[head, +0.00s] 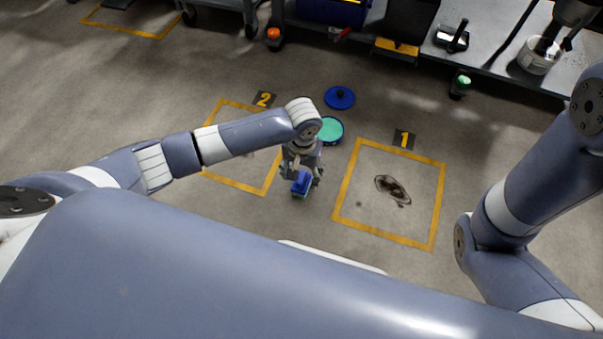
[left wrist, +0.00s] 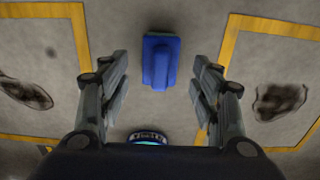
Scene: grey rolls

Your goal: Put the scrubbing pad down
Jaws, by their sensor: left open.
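The scrubbing pad (head: 302,187) is a blue block with a raised handle and a greenish underside. It appears to lie on the bare floor between the two yellow-framed squares. In the left wrist view the pad (left wrist: 161,62) sits between and beyond the fingertips, with clear floor on both sides of it. My left gripper (head: 301,182) is over the pad, pointing down, its fingers spread and not touching the pad's sides. My right arm shows at the right, but its gripper is out of view.
Square 1 (head: 438,190) holds a dark stain (head: 392,189); square 2 (head: 236,186) is partly hidden by my left arm. A round tub with green contents (head: 331,130) and a blue lid (head: 339,97) stand behind the gripper. A workbench (head: 490,60) runs along the back.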

